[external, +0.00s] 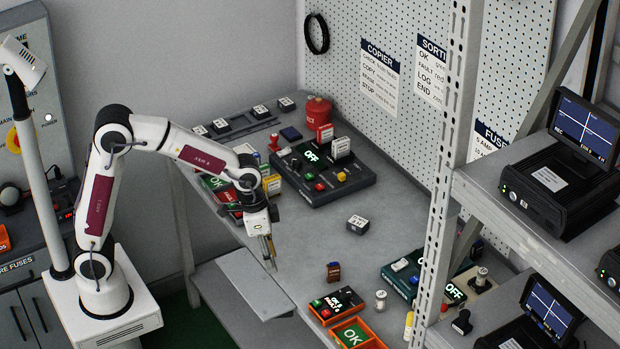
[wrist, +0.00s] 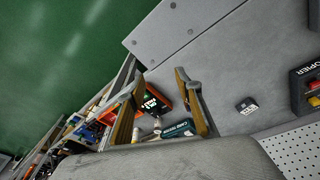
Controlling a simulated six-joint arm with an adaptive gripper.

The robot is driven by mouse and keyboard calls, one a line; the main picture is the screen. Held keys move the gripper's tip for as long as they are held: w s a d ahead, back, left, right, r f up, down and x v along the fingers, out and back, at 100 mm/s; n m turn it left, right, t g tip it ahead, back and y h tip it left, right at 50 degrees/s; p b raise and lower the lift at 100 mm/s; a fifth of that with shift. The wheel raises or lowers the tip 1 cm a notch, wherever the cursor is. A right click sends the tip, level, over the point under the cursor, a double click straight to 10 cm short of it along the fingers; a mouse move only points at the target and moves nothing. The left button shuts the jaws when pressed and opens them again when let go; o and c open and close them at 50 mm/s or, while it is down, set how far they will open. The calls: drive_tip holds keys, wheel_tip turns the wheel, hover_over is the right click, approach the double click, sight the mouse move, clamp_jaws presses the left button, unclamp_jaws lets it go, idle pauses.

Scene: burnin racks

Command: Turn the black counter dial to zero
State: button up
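My gripper (external: 270,252) hangs pointing down above the front edge of the bench. In the wrist view its two fingers (wrist: 160,78) stand apart, with nothing held between them. I cannot tell for sure which part is the counter dial. A small dark block with a white marked face (external: 358,224) lies alone on the bench, right of my gripper; it also shows in the wrist view (wrist: 247,107). A black console (external: 322,190) with a lit OFF display and coloured buttons stands behind it. The markings on the block are too small to read.
A red-and-black box with a lit display (external: 336,306), an orange tray (external: 352,336) and a teal OFF unit (external: 400,283) stand at the front right. A red canister (external: 318,111) stands at the back. A perforated metal post (external: 447,160) rises at the right. The mid-bench is mostly clear.

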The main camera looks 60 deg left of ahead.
drive_tip(key=s+a+r+n, duration=0.1)
drive_tip(key=s+a+r, duration=0.2)
drive_tip(key=s+a, duration=0.2)
drive_tip(key=shift+s+a+r, duration=0.25)
drive_tip(key=shift+s+a, duration=0.15)
drive_tip(key=shift+a, duration=0.45)
drive_tip(key=shift+d, duration=0.1)
